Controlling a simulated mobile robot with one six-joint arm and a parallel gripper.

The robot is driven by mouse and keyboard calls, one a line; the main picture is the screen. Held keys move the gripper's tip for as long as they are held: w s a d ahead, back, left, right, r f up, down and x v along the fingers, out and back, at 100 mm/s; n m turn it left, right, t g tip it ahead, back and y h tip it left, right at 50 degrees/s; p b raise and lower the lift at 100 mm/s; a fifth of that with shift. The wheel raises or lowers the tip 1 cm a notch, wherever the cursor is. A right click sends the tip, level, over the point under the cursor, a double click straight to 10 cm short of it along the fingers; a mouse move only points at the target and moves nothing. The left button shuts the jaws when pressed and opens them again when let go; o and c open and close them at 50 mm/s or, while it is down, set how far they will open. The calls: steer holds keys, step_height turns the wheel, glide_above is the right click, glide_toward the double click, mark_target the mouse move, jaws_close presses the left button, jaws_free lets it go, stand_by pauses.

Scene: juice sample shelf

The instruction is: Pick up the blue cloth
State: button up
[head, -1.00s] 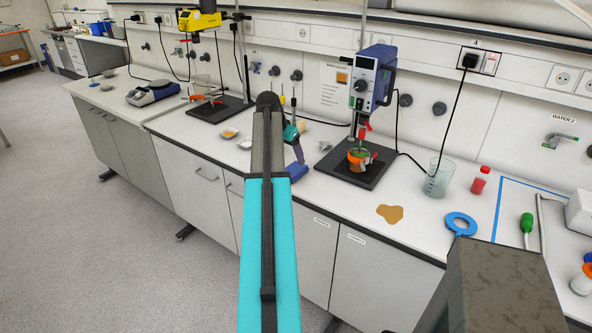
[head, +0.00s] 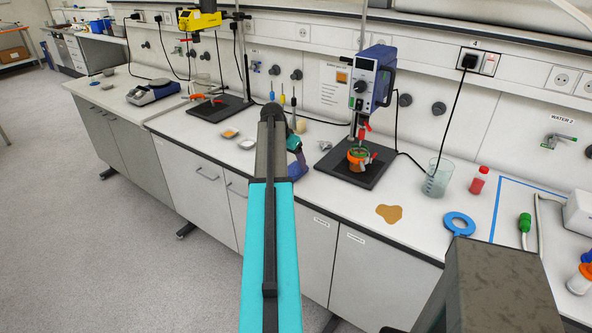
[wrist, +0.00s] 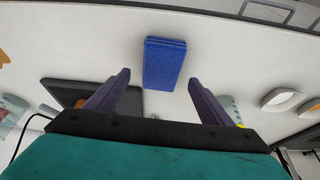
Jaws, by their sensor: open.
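The blue cloth (wrist: 165,63) is a folded, textured rectangle lying flat on the white bench. In the wrist view it is at upper middle, just beyond my gripper (wrist: 159,80). The purple fingers are spread wide, with nothing between them, and their tips point toward the cloth's near end. In the head view the cloth (head: 297,173) lies near the bench's front edge, partly hidden by my arm and gripper. I cannot tell the exact height of the fingertips above it.
A black stirrer plate (head: 345,178) with a beaker of orange liquid (head: 359,158) stands right of the cloth. Small white dishes (head: 246,143) lie to its left. A brown spill (head: 389,213) marks the bench further right. Screwdriver-like tools stand behind my gripper.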

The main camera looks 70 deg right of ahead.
mark_target(295, 169)
steer(key=shift+p+x, duration=0.75)
steer(key=shift+x, duration=1.15)
steer(key=shift+c, duration=0.4)
steer(key=c, duration=1)
